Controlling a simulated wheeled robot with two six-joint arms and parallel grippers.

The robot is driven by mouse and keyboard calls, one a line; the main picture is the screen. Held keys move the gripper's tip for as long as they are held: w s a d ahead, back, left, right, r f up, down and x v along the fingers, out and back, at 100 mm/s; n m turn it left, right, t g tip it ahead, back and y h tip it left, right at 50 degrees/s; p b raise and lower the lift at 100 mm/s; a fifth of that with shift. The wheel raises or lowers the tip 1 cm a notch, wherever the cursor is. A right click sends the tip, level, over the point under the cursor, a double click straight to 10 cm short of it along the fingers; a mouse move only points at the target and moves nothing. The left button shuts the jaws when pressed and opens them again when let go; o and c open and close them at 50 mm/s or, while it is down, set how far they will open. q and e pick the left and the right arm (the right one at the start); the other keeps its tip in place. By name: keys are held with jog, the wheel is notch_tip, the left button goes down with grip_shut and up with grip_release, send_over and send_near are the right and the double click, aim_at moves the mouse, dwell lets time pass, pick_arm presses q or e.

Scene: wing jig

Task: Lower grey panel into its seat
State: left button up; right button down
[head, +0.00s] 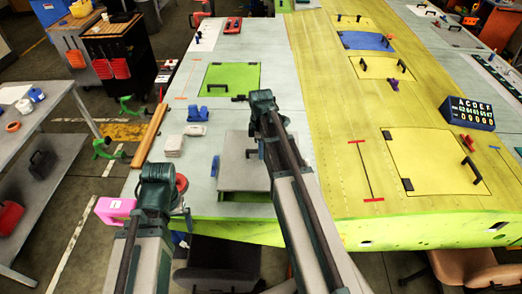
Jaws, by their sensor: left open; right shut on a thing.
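The grey panel (237,172) lies over its seat in the pale wing surface, left of my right arm. A strip of green seat (245,197) shows along its near edge, so the panel does not appear flush there. A blue-grey handle (253,152) stands near its right side, beside my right forearm. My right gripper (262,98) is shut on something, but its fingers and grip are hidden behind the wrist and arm. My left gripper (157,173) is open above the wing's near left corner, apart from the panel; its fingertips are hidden.
Pale boxes (173,145), blue clamps (197,113) and a red roll (181,183) sit left of the panel. A pink block (115,210) is by my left wrist. A green panel (231,77) lies beyond. A yellow panel (430,160) is to the right.

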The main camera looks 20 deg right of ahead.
jog(key=shift+f+b, duration=1.6)
jog(key=shift+f, duration=0.35)
jog(key=shift+f+b, duration=1.5)
jog(key=shift+f, duration=0.05)
jog(key=c, duration=0.8)
grip_release()
jog(key=shift+o, duration=0.2)
notch_tip(320, 180, up, 14)
jog(key=p, duration=1.4)
